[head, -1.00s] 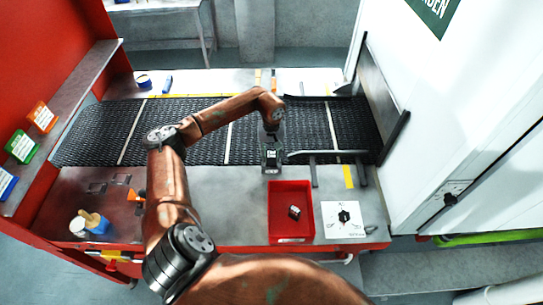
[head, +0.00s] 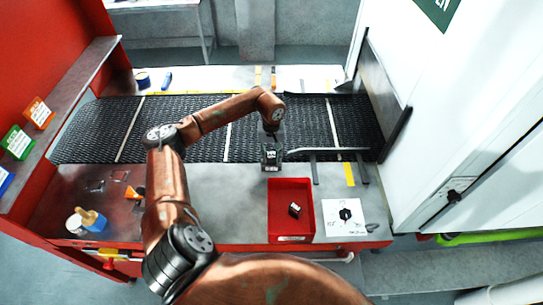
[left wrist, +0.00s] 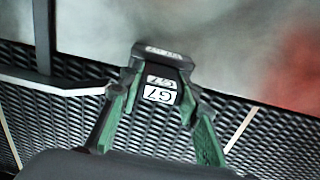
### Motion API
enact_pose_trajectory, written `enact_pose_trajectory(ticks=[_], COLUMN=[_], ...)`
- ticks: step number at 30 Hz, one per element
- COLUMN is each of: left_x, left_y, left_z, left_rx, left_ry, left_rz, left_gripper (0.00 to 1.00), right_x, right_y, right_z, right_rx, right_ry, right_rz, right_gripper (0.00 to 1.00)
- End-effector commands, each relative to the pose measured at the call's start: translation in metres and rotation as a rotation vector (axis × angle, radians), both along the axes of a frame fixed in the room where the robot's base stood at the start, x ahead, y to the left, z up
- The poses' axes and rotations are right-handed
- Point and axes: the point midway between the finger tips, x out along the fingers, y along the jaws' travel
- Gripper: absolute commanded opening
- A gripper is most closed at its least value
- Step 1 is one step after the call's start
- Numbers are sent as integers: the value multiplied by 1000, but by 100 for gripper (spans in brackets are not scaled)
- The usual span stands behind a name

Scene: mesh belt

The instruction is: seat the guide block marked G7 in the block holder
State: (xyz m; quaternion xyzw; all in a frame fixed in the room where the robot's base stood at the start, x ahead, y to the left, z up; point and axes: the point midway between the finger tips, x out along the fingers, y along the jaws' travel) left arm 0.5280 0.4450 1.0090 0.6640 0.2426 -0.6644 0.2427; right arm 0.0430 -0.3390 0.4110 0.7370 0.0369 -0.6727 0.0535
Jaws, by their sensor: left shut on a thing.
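My left gripper (head: 271,158) is shut on the guide block, above the near edge of the belt. In the left wrist view, the dark guide block (left wrist: 160,78) sits between the green-sided fingers of the left gripper (left wrist: 155,100), with a white G7 label facing the camera. I cannot make out the block holder with certainty. A grey guide rail (head: 325,151) with bars crosses the belt's near edge, just right of the gripper. My right gripper is not in view.
A red tray (head: 275,225) holds a small dark block (head: 295,210). A white card (head: 333,228) with a black shape lies to its right. The mesh belt (head: 190,125) runs behind. A cup (head: 75,223) and a blue container (head: 97,225) stand at the left front. Bare bench lies left of the tray.

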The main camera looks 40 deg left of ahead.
Motion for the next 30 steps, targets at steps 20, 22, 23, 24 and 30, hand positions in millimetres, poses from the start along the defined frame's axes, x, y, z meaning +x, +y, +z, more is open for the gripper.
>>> enact_pose_trajectory(ticks=[20,22,23,24,30], left_x=[0,0,0,0,0], left_y=[0,0,0,0,0], left_z=[-15,-15,-15,-15,-15], left_rx=[0,0,0,0,0], left_ry=[0,0,0,0,0], left_rz=[0,0,0,0,0], left_gripper=[34,39,41,43,52], right_x=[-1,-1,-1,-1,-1], right_y=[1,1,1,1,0], right_z=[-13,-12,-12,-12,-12], right_rx=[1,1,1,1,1], right_ry=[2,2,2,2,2], right_rz=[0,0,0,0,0], right_gripper=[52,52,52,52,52])
